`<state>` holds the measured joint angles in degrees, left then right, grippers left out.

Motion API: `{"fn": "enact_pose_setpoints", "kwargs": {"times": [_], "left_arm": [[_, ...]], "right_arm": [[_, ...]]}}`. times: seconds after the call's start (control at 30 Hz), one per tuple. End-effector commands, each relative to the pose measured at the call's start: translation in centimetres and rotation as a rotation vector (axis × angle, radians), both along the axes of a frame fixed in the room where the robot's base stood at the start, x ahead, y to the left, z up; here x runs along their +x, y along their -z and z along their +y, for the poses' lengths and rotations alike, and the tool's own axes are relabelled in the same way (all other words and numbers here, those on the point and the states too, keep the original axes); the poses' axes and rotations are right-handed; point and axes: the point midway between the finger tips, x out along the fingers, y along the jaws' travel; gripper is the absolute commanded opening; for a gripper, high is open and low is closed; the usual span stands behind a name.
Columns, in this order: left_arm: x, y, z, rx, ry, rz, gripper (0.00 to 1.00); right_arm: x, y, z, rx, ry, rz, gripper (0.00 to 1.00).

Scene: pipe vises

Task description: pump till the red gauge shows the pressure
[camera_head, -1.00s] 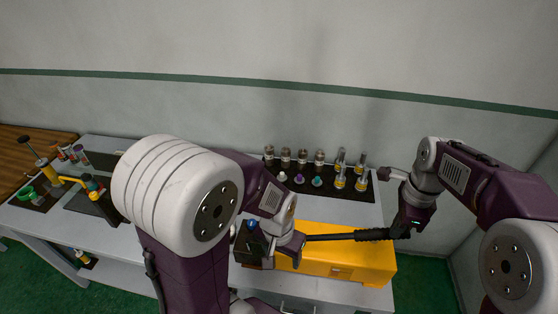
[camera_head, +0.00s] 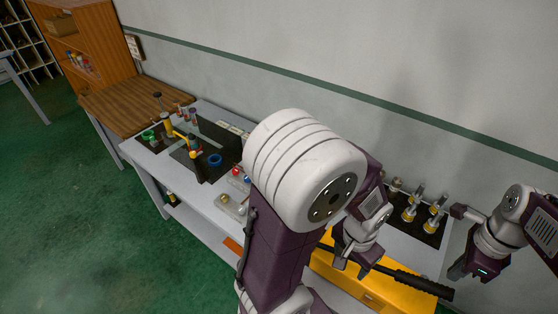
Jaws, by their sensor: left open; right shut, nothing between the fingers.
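The yellow box-shaped pump (camera_head: 391,293) sits at the front right of the grey bench, partly behind my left arm. Its black lever (camera_head: 418,281) with a thick grip runs out to the right above it. My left gripper (camera_head: 352,258) is open over the left part of the box, near the lever's inner end; I cannot tell whether it touches. My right gripper (camera_head: 463,276) is shut and empty, close beyond the outer end of the lever. A small round red part (camera_head: 236,172) shows on the bench left of my arm; I cannot tell whether it is the gauge, and no reading is legible.
Several metal fittings with yellow bands (camera_head: 409,214) stand on a black mat behind the pump. A yellow vise (camera_head: 194,145) and a blue ring (camera_head: 215,160) are on the bench's left part. A wooden bench (camera_head: 130,105) stands beyond.

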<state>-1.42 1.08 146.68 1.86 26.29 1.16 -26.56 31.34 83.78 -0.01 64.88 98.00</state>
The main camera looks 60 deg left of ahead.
Motion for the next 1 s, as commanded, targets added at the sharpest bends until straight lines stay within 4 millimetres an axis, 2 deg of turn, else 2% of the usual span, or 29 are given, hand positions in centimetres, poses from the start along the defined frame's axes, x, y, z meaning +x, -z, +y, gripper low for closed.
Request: {"fn": "enact_pose_setpoints", "kwargs": {"times": [0.03,0.3,0.43,0.77,1.0], "left_arm": [[0.0,1.1,0.0,0.0,0.0,0.0,0.62],[0.0,5.1,0.0,0.0,0.0,0.0,0.62],[0.0,6.3,0.0,0.0,0.0,0.0,0.62],[0.0,6.3,0.0,0.0,0.0,0.0,0.62],[0.0,5.2,0.0,0.0,0.0,0.0,0.62]], "right_arm": [[0.0,1.1,0.0,0.0,0.0,0.0,0.0],[0.0,5.1,0.0,0.0,0.0,0.0,0.0],[0.0,6.3,0.0,0.0,0.0,0.0,0.0],[-0.1,6.3,0.0,0.0,0.0,0.0,0.0],[0.0,5.9,0.0,0.0,0.0,0.001,0.0]]}}
